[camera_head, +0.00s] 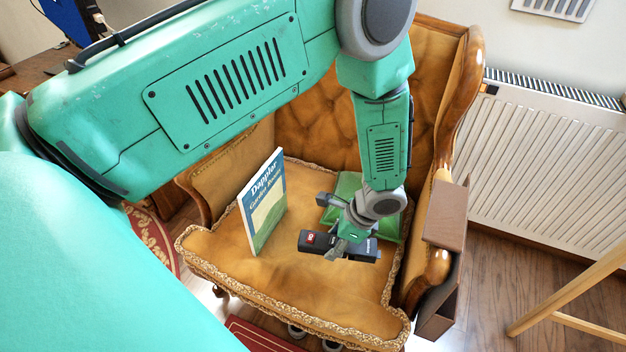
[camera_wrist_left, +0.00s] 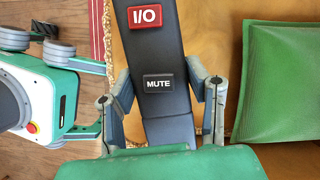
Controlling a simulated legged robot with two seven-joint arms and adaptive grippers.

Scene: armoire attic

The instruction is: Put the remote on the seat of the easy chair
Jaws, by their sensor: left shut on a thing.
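The remote (camera_head: 312,240) is black with a red I/O button and a MUTE button. My left gripper (camera_head: 350,246) is shut on it and holds it over the seat of the easy chair (camera_head: 310,290). In the left wrist view the remote (camera_wrist_left: 152,60) lies between the two fingers of my left gripper (camera_wrist_left: 165,90). I cannot tell whether the remote touches the seat. The chair has mustard upholstery, a tufted back and a carved wooden frame. My right gripper is not in view.
A book (camera_head: 264,205) stands upright on the left of the seat. A green cushion (camera_head: 346,188) lies behind the gripper; it also shows in the left wrist view (camera_wrist_left: 285,80). A brown box-like holder (camera_head: 446,228) hangs by the right armrest. The front of the seat is clear.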

